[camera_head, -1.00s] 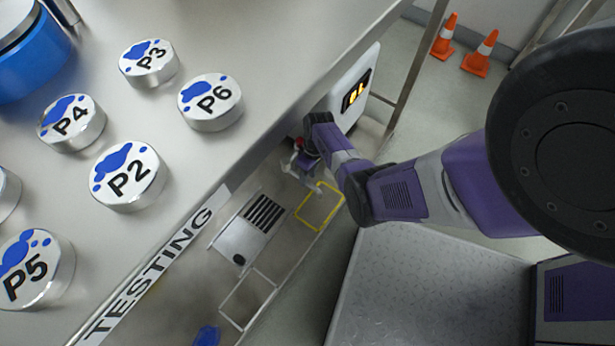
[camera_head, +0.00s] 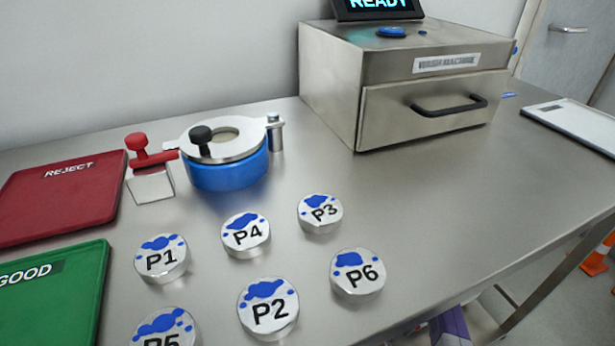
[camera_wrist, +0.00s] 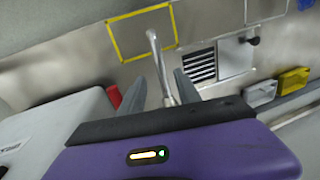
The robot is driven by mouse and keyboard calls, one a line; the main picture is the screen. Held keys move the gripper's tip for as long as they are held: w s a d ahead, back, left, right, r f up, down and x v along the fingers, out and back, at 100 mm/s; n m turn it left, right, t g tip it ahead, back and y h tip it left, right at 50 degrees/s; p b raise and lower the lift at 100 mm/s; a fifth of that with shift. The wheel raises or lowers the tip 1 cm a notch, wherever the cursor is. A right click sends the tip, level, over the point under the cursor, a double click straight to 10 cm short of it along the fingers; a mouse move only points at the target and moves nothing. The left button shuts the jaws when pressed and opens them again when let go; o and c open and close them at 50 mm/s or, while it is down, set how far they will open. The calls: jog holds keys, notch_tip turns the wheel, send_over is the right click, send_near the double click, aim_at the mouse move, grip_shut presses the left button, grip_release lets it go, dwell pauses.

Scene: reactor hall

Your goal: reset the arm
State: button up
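My gripper (camera_wrist: 162,85) shows in the wrist view, with its purple body at the bottom and two grey fingers spread apart. No object is seen held; a bent metal pipe (camera_wrist: 155,45) shows between and beyond the fingers, and I cannot tell how far off it is. In the head view only a small purple part of my arm (camera_head: 450,326) shows, low beyond the table's front edge. The gripper itself is hidden there.
The steel table (camera_head: 440,200) carries several round parts such as P6 (camera_head: 358,272), a blue device (camera_head: 225,172), a red tray (camera_head: 60,200), a green tray (camera_head: 60,300) and the wash machine (camera_head: 400,85). Orange cones (camera_head: 598,255) stand at right. In the wrist view, a yellow frame (camera_wrist: 112,40) and bins (camera_wrist: 292,80) show.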

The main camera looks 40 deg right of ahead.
jog(key=s+a+f+n+t+h, duration=0.1)
jog(key=s+a+t+h, duration=0.3)
jog(key=a, duration=0.6)
jog(key=s+a+r+n+t, duration=0.1)
jog(key=s+a+r+t, duration=0.15)
jog(key=a+r, duration=0.4)
jog(key=s+a+r+n+t, duration=0.1)
jog(key=s+a+r+t, duration=0.2)
jog(key=r, duration=0.6)
jog(key=s+a+r+t+p, duration=0.1)
jog(key=a+r+p, duration=0.2)
jog(key=r+p, duration=0.4)
jog(key=s+a+r+t+y+p, duration=0.1)
jog(key=r+p, duration=0.6)
jog(key=r, duration=1.6)
jog(key=s+a+r+t+y+p, duration=0.1)
jog(key=a+r+p, duration=0.4)
jog(key=r, duration=1.1)
jog(key=shift+s+a+n+t+p, duration=0.15)
jog(key=shift+s+n+t+p, duration=0.15)
jog(key=shift+t+p, duration=0.6)
